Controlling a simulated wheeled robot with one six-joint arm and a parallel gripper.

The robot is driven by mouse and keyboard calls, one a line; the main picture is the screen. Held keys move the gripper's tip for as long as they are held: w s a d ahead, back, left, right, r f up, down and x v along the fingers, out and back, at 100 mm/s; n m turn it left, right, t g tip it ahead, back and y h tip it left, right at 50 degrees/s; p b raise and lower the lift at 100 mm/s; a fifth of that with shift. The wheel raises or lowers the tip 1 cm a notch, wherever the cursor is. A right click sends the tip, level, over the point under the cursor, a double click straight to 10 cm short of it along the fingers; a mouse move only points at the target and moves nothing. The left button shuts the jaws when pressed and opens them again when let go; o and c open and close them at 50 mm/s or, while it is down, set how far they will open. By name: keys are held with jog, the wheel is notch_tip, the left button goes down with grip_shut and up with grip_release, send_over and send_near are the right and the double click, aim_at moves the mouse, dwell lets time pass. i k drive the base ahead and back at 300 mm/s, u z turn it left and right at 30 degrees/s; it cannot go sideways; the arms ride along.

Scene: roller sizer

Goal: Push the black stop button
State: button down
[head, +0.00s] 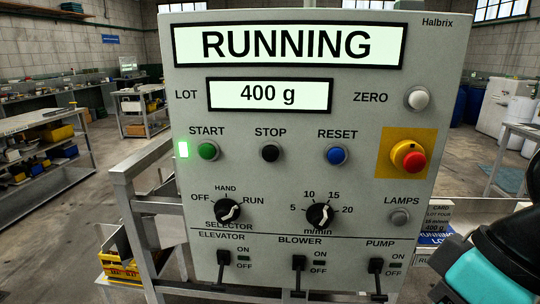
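The black stop button (270,152) sits on the grey control panel (300,185) under the label STOP, between the green start button (207,151) and the blue reset button (337,155). Nothing covers it. The upper display (288,45) reads RUNNING, and a green light (183,150) glows left of the start button. Part of my arm, black and teal, shows at the lower right, apart from the panel face. My gripper's fingers are outside the picture.
A red emergency button (413,161) on a yellow plate and a white zero button (418,98) are at the panel's right. Selector (228,213) and speed knobs (320,215) are below. Switch levers (299,264) stick out at the bottom. A metal frame (150,190) stands at left.

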aim_at(270, 153)
jog(key=z, duration=2.35)
jog(key=k, duration=0.85)
jog(key=u, duration=2.35)
